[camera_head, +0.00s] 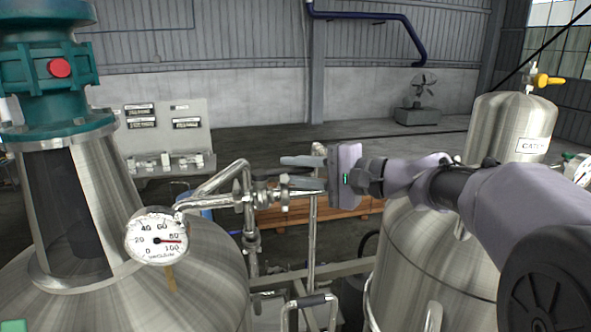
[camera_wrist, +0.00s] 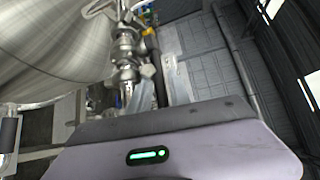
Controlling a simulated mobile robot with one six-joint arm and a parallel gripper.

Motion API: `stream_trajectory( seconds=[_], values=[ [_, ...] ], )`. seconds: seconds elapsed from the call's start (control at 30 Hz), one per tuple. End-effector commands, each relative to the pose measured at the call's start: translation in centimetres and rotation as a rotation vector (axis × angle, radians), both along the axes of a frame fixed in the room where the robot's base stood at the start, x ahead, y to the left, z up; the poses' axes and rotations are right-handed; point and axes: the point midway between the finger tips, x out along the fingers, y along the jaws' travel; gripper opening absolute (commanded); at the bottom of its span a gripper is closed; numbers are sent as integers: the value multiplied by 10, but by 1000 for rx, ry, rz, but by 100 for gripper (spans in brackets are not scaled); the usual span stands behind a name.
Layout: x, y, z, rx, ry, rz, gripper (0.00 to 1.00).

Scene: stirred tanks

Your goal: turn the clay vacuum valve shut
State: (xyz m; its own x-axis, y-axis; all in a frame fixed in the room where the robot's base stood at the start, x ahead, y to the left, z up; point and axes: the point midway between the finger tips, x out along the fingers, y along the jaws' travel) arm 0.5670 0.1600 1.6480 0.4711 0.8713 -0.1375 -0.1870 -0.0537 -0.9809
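A metal valve assembly (camera_head: 250,196) sits on the steel pipework at the centre of the head view. It also shows in the wrist view (camera_wrist: 125,58), ahead of the fingers. I cannot make out a clearly clay-coloured handle; a small tan part (camera_wrist: 148,71) shows beside the valve in the wrist view. My gripper (camera_head: 298,173) is just right of the valve, its two fingers pointing left and apart. In the wrist view the gripper (camera_wrist: 162,88) is also open, with a gap between the fingers. Whether the fingers touch the valve cannot be told.
A round gauge (camera_head: 157,236) on the left steel tank (camera_head: 205,285) has its needle near 80. A right steel tank (camera_head: 415,262) stands under my arm. A yellow-handled valve (camera_head: 548,80) tops a smaller vessel (camera_head: 510,127). Pipes and frame rails crowd the space below the valve.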

Motion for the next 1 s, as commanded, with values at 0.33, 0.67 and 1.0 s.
stream_trajectory(
  seconds=[0.33, 0.67, 1.0],
  values=[
    [0, 0, 0, 0, 0, 0, 0],
    [0, -1, 0, 0, 0, 0, 0],
    [0, -1, 0, 0, 0, -1, 0]
  ],
)
